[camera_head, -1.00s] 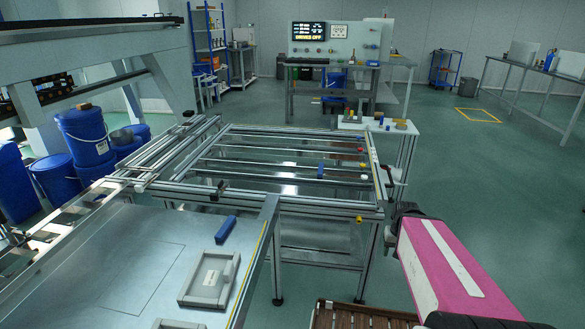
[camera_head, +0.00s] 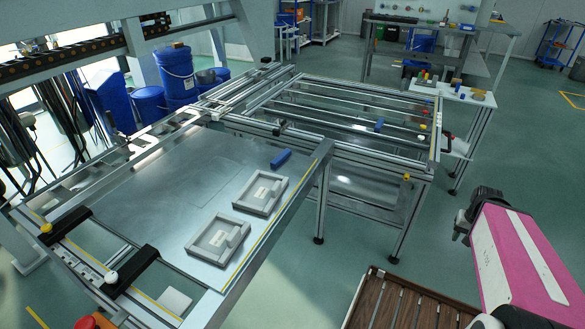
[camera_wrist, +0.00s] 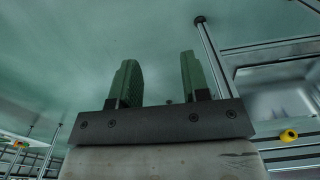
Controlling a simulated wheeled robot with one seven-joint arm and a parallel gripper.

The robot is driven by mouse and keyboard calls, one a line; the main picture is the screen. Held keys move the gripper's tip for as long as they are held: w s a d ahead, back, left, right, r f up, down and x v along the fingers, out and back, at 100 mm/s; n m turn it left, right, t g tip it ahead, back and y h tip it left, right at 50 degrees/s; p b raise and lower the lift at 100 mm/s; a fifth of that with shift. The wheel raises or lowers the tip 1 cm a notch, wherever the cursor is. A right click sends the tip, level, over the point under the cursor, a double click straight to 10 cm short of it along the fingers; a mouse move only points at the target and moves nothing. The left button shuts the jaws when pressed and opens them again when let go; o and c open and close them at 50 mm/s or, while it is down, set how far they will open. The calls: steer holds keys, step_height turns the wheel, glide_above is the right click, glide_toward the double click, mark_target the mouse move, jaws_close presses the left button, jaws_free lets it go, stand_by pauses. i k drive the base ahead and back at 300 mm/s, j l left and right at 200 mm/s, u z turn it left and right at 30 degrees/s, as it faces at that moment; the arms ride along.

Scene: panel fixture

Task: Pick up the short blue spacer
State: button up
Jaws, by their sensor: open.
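A blue bar (camera_head: 281,159) lies on the metal tabletop, near its far right corner. A smaller blue piece (camera_head: 379,124) sits on a rail of the open frame behind. I cannot tell for sure which of them is the short blue spacer. In the wrist view, my gripper (camera_wrist: 161,82) has its two green fingers apart, with only floor seen between them. No blue piece shows in that view. In the head view my pink arm is at the right, and my gripper cannot be made out there.
Two grey trays (camera_head: 263,194) (camera_head: 217,240) lie on the metal tabletop (camera_head: 150,215). The open rail frame (camera_head: 400,165) adjoins it. A small side table (camera_head: 463,94) with several small pieces stands behind the frame. Blue drums (camera_head: 178,75) stand at the left.

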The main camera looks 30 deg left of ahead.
mark_target(283, 155)
steer(key=u, duration=0.4)
steer(key=k+l+u, duration=0.1)
steer(key=u, duration=0.7)
steer(key=k+l, duration=0.05)
